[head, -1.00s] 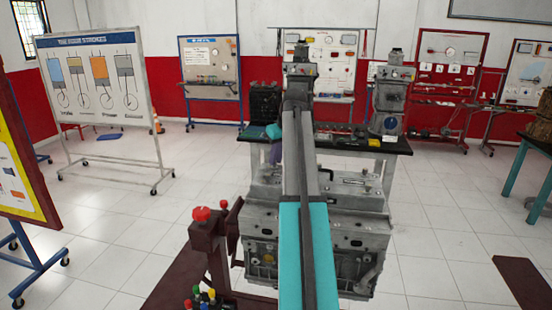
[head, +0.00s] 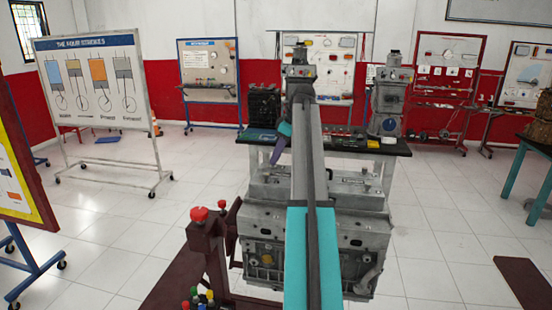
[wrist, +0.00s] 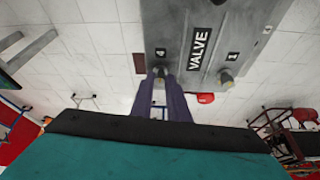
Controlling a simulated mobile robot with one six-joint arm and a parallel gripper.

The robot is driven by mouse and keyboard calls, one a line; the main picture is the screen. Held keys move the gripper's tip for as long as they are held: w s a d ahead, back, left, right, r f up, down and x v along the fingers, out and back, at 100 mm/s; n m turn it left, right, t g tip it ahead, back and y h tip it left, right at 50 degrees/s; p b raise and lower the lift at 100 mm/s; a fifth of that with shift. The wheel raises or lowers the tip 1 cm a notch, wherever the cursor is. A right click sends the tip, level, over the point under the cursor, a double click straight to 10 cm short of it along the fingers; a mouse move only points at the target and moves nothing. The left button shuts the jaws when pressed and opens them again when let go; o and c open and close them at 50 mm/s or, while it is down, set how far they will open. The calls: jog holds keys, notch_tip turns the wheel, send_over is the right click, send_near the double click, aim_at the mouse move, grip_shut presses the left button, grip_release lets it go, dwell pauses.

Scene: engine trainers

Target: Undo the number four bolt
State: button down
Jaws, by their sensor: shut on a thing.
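The engine (head: 330,225) stands in front of me in the head view, partly hidden behind my arm. In the wrist view its grey cover (wrist: 205,20) carries the word VALVE and the numbers 4 and 1. My gripper (wrist: 161,78) has purple fingers that reach to the cover's edge beside the number 4. They are shut on the number four bolt (wrist: 160,71), whose top shows between the tips. In the head view my gripper (head: 273,163) is small, tilted, and above the engine's left side; the bolt cannot be made out there.
Another bolt (wrist: 226,75) stands by the number 1. A dark red stand with a red knob (head: 200,214) is close on the engine's left. A bench (head: 375,148) is behind the engine. Display boards line the wall. The tiled floor to the right is mostly clear.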

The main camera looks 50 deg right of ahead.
dwell(0.3)
jog(key=c, duration=1.7)
grip_release()
jog(key=shift+r, duration=0.1)
jog(key=shift+s+d+r, duration=0.1)
jog(key=shift+d+r, duration=0.05)
jog(key=shift+r, duration=0.2)
jog(key=shift+b+v, duration=0.75)
jog(key=shift+v, duration=5.7)
